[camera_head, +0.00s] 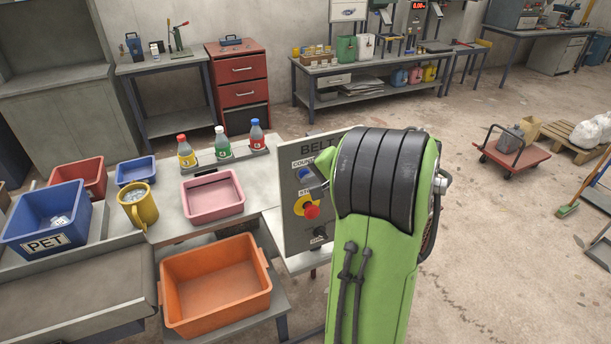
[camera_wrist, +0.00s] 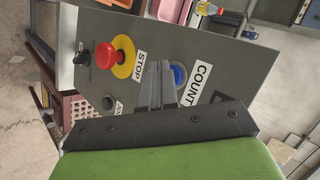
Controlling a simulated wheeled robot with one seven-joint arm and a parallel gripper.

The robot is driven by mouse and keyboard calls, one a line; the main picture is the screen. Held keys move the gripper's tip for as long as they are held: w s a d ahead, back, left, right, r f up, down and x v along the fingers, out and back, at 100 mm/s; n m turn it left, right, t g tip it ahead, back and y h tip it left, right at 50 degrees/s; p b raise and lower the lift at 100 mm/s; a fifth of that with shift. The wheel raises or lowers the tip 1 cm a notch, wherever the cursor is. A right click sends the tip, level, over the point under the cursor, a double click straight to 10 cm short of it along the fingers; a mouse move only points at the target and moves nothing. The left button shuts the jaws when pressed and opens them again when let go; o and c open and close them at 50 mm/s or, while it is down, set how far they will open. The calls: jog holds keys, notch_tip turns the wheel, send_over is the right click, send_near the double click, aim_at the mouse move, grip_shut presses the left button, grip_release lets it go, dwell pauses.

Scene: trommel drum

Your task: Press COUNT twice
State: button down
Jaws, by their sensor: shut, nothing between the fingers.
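The grey BELT control panel (camera_head: 297,232) stands upright at the end of the work table in the head view. Its blue button (camera_head: 305,174) sits by the COUNT label, partly hidden by my gripper (camera_head: 319,187). In the wrist view, the blue COUNT button (camera_wrist: 180,75) lies just right of my gripper's fingertips (camera_wrist: 159,64), beside the COUNT label (camera_wrist: 202,84). My gripper is shut and empty, in front of the panel. Its fingers cover part of the blue button's left side. I cannot tell whether they touch it.
A red STOP button (camera_wrist: 104,55) on a yellow ring sits left of my fingers. A black button (camera_wrist: 108,102) and a black knob (camera_wrist: 82,58) are also on the panel. An orange crate (camera_head: 217,318) and a pink tray (camera_head: 213,211) stand left of the panel.

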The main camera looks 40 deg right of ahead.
jog(key=shift+s+a, duration=0.25)
jog(key=shift+s, duration=0.5)
jog(key=shift+b, duration=0.3)
jog(key=shift+s+a+b, duration=0.25)
jog(key=shift+s, duration=0.55)
jog(key=shift+s+a+b, duration=0.2)
jog(key=shift+s+b, duration=0.05)
jog(key=shift+s, duration=0.55)
jog(key=shift+s+a+b, duration=0.25)
jog(key=shift+s, duration=0.55)
